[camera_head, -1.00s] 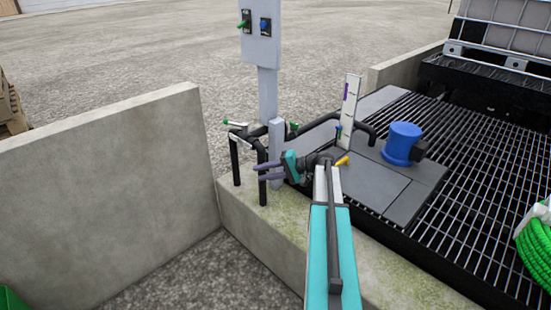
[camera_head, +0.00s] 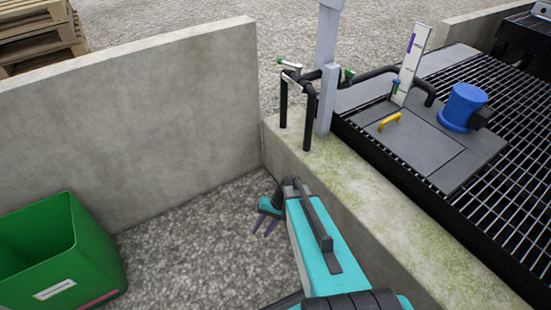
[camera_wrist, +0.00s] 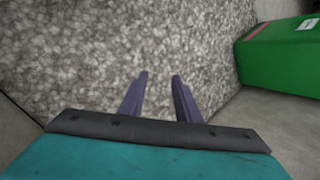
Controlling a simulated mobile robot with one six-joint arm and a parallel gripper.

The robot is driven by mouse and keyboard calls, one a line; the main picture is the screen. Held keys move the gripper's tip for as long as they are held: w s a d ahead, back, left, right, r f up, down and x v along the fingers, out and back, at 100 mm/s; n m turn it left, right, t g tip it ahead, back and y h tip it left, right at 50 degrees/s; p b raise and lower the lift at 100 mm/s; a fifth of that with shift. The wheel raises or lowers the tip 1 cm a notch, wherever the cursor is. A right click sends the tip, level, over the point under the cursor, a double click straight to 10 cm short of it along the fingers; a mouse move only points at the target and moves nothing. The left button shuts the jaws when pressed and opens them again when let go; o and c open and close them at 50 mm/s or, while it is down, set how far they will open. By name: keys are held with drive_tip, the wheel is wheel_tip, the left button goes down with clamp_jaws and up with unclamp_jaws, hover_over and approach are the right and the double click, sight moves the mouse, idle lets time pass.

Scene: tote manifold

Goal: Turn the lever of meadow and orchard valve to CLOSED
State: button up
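Black pipework (camera_head: 309,90) stands at the wall's corner beside a grey post. It carries a lever with a pale arm and green tip (camera_head: 289,63) on the left, and a second green handle (camera_head: 349,74) right of the post. No name is readable, so I cannot tell which is the meadow and orchard valve, nor its exact setting. My gripper (camera_head: 263,228) hangs low over the gravel inside the low wall, below and apart from the pipework. In the wrist view its two purple fingers (camera_wrist: 159,78) are apart, with only gravel between them.
A concrete wall (camera_head: 140,120) runs along the left and a low concrete kerb (camera_head: 345,180) on the right. A green bin (camera_head: 60,250) stands at lower left. Beyond the kerb are a grating (camera_head: 510,190), a blue cylinder (camera_head: 463,104) and a yellow handle (camera_head: 390,121).

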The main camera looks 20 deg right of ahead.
drive_tip(key=s+a+f+n+g+h, duration=0.2)
drive_tip(key=s+f+h, duration=0.1)
drive_tip(key=s, duration=0.7)
drive_tip(key=s+a+f+n+g+h, duration=0.2)
drive_tip(key=s+f, duration=0.3)
drive_tip(key=s, duration=0.6)
drive_tip(key=shift+s+f+n+h, duration=0.3)
drive_tip(key=shift+n+h, duration=0.2)
drive_tip(key=shift+n, duration=0.3)
